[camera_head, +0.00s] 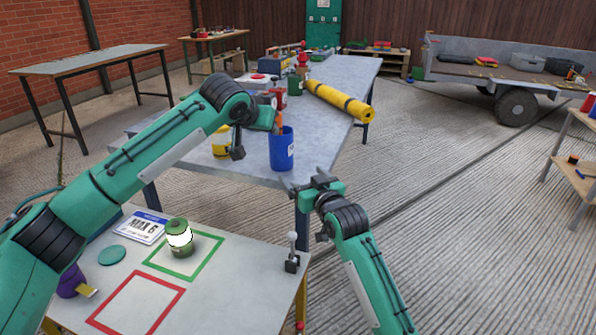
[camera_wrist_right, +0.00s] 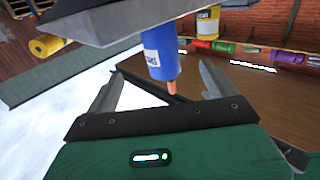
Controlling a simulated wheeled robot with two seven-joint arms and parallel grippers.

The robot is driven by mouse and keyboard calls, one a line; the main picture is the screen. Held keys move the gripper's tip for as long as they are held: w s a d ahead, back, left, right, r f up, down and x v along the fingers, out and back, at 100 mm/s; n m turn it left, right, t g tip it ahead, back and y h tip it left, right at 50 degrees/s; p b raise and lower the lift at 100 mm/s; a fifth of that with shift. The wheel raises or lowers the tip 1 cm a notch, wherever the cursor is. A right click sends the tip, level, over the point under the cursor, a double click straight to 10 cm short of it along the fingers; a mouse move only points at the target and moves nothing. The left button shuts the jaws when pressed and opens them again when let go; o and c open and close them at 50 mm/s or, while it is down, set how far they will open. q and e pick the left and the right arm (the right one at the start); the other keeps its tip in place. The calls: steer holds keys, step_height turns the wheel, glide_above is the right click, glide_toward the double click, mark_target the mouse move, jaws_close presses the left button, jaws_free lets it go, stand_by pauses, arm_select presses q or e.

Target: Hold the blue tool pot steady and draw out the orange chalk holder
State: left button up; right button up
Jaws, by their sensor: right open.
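The blue tool pot (camera_head: 282,152) stands upright near the front corner of the long grey table. The orange chalk holder (camera_head: 279,122) sticks up out of its mouth. In the right wrist view the scene is inverted: the pot (camera_wrist_right: 161,52) and the orange holder (camera_wrist_right: 173,86) show beyond my open fingers. My right gripper (camera_head: 305,181) is open and empty, in front of and slightly below the pot, apart from it.
A yellow pot (camera_head: 221,145) stands left of the blue pot. The low front table (camera_head: 210,285) carries a green jar (camera_head: 180,240) and a small lever (camera_head: 292,252). Open floor lies to the right.

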mark_target(286, 158)
steer(key=x, duration=1.3)
steer(key=shift+w+a, duration=0.1)
steer(key=shift+w, duration=0.1)
steer(key=c, duration=1.3)
arm_select(q)
steer(key=shift+o, duration=0.4)
steer(key=shift+f, duration=0.1)
arm_select(e)
steer(key=shift+o, duration=0.2)
